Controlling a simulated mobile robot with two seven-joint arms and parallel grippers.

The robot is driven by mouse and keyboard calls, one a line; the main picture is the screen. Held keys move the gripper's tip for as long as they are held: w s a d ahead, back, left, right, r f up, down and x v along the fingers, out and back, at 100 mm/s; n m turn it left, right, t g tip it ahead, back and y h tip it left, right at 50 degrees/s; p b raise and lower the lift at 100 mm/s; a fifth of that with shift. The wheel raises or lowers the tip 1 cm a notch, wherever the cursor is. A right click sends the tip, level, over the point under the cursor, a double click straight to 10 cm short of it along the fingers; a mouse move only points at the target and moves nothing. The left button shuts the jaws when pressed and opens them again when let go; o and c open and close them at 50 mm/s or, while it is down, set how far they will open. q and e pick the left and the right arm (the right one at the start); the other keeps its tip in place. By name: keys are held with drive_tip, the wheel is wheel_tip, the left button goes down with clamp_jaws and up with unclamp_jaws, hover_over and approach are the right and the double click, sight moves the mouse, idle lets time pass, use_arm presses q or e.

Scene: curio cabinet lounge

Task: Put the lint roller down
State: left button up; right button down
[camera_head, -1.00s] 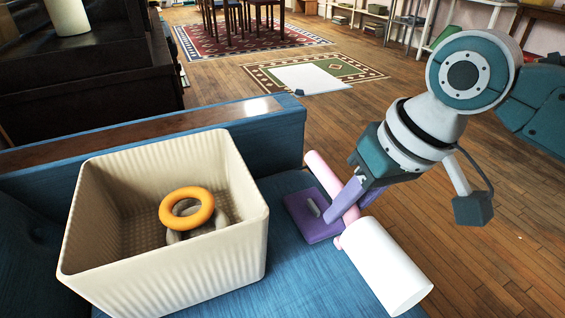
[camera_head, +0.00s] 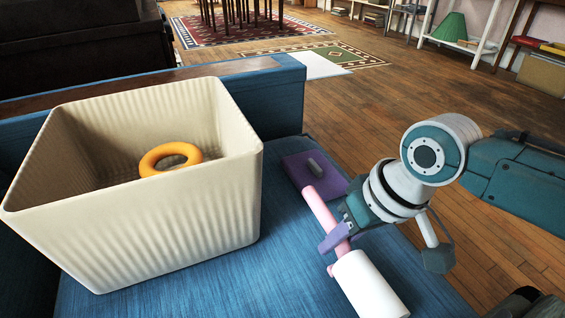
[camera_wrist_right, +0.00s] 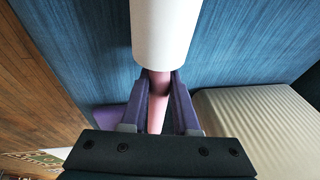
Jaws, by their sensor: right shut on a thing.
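The lint roller has a white roll (camera_head: 369,286) and a pink handle (camera_head: 320,209). My right gripper (camera_head: 338,236) is shut on the pink handle, close to the roll. The roller is over the blue seat, right of the cream bin; I cannot tell whether it touches the seat. In the right wrist view the white roll (camera_wrist_right: 166,32) stands out ahead of the fingers (camera_wrist_right: 159,84), with the handle between them. My left gripper is not in view.
A cream ribbed bin (camera_head: 150,215) with an orange ring (camera_head: 170,152) inside stands on the blue seat (camera_head: 265,270). A purple flat item (camera_head: 300,167) with a grey piece lies on the seat behind the roller. Blue seat is bare between bin and roller.

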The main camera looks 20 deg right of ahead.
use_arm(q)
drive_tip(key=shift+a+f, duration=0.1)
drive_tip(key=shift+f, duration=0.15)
use_arm(e)
drive_tip(key=shift+f, duration=0.35)
drive_tip(key=shift+f, duration=0.2)
drive_tip(key=c, duration=0.7)
unclamp_jaws()
drive_tip(key=shift+o, duration=0.2)
